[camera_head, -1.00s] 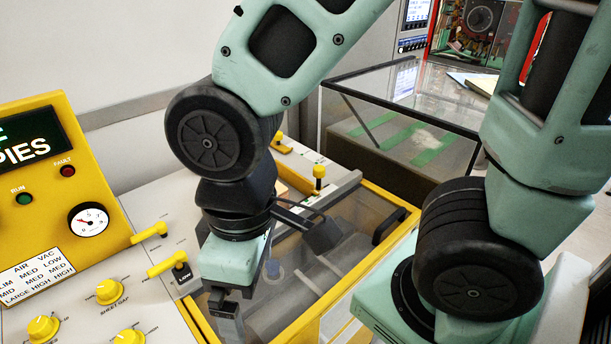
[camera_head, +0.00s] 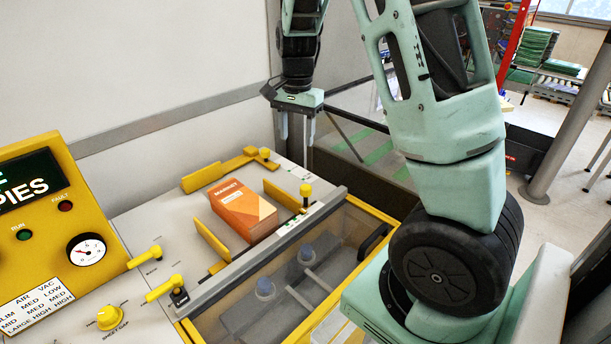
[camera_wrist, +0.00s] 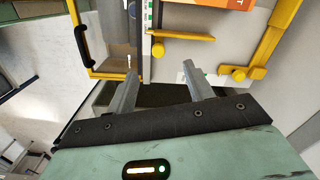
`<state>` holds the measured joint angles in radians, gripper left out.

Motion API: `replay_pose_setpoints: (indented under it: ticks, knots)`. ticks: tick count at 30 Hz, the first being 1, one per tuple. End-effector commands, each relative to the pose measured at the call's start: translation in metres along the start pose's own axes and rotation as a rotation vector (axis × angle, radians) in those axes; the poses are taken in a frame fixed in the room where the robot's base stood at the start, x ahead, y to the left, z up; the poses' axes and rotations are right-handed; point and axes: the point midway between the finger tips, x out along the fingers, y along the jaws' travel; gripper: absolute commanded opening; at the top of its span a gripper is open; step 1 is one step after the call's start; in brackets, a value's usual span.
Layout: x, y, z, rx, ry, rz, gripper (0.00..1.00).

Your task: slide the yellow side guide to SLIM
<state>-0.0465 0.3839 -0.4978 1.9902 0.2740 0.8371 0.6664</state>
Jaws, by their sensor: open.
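The yellow side guide (camera_head: 283,196) is a flat upright bar to the right of an orange stack (camera_head: 243,209) marked MARKET, with a small gap between them. Its yellow knob (camera_head: 305,191) stands on a post at its front end. My gripper (camera_head: 296,140) hangs above the far right corner of the machine top, open and empty, fingers down. In the wrist view, the side guide (camera_wrist: 188,37) and its knob (camera_wrist: 157,50) lie just beyond the fingertips (camera_wrist: 160,72), apart from them.
A yellow back guide (camera_head: 225,171) with a knob (camera_head: 265,154) stands behind the stack. Another yellow guide (camera_head: 211,241) stands to its left. A clear-lidded yellow frame (camera_head: 395,222) lies in front. The control panel (camera_head: 40,215) is at left.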

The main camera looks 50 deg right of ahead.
Motion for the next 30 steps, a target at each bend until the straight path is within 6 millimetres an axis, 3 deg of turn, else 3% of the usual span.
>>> replay_pose_setpoints:
  ticks: [1,3,8,30]
  knots:
    - [-0.004,0.005,-0.015,0.053,0.012,0.005,0.52]
    - [-0.004,0.009,-0.026,0.097,0.020,0.009,0.52]
    - [0.009,0.011,-0.030,0.112,0.021,0.012,0.52]
    - [0.149,0.012,-0.032,0.108,0.020,0.010,0.52]
